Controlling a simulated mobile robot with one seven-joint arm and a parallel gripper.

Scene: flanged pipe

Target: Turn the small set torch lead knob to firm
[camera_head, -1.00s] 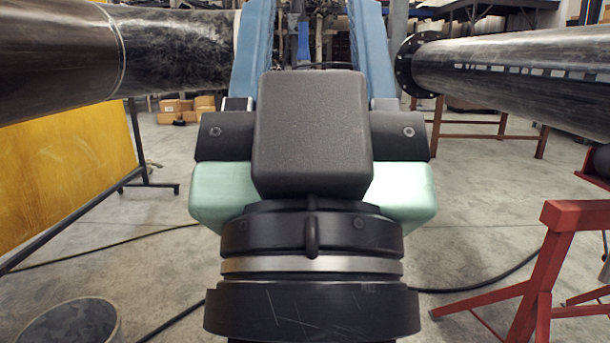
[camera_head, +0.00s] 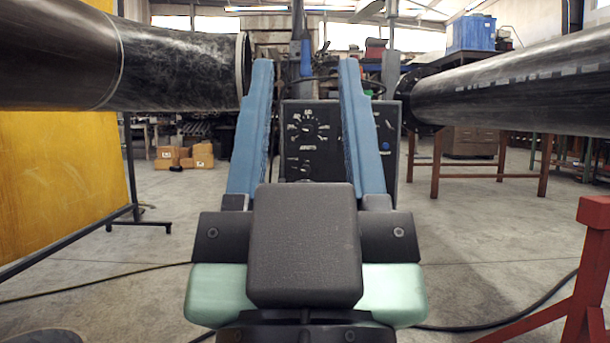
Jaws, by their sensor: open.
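A dark control panel (camera_head: 318,170) stands upright beyond my gripper, seen between and behind its blue fingers. A round dial with a knob (camera_head: 308,129) and pale markings around it shows on the panel's upper left. Smaller controls (camera_head: 300,165) lie below it, and a small blue spot (camera_head: 386,146) is at the panel's right. The lettering is too small to read, so I cannot tell which control is the torch lead knob or where it points. My gripper (camera_head: 305,72) is open and empty, its fingers pointing away from me, apart from the panel. The right finger hides part of the panel.
A large dark pipe (camera_head: 180,67) runs in from the left, and a flanged pipe (camera_head: 515,88) from the right. A yellow panel (camera_head: 65,170) stands at left. A red stand (camera_head: 590,260) is at lower right. Cables (camera_head: 100,283) cross the otherwise open concrete floor.

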